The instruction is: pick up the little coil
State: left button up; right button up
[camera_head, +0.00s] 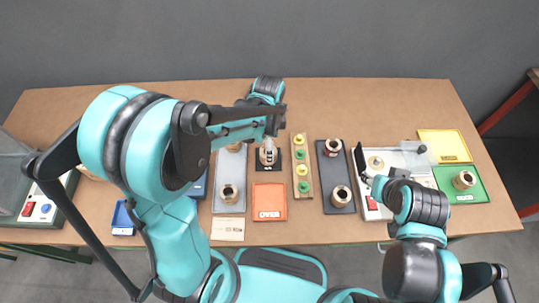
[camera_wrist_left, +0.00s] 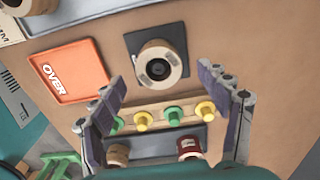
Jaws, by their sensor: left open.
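A small copper-coloured coil with a dark hole (camera_wrist_left: 158,65) stands on a black square plate (camera_wrist_left: 136,42). In the head view the coil (camera_head: 268,157) is partly hidden by my left gripper (camera_head: 268,146). In the left wrist view my left gripper (camera_wrist_left: 162,84) is open and empty, with one finger to each side of the picture. The coil shows beyond and between its fingertips, with no clear contact. My right gripper (camera_head: 385,180) is over the white device at the right; its fingers are too small and overlapped to judge.
An orange OVER tray (camera_head: 270,202) lies in front of the black plate. A strip of yellow and green pegs (camera_head: 301,167) is right of it. Grey (camera_head: 229,168) and dark (camera_head: 334,172) plates carry other coils. A green tray (camera_head: 480,187) holds another coil. The table's back is mostly clear.

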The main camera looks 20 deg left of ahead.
pick_arm(q)
notch_tip(320, 180, down, 5)
jog(key=shift+r+b, duration=0.15)
jog(key=shift+b, duration=1)
jog(key=shift+s, duration=0.1)
jog(key=shift+c, duration=1.3)
jog(key=shift+r, duration=0.1)
jog(key=c, duration=1.2)
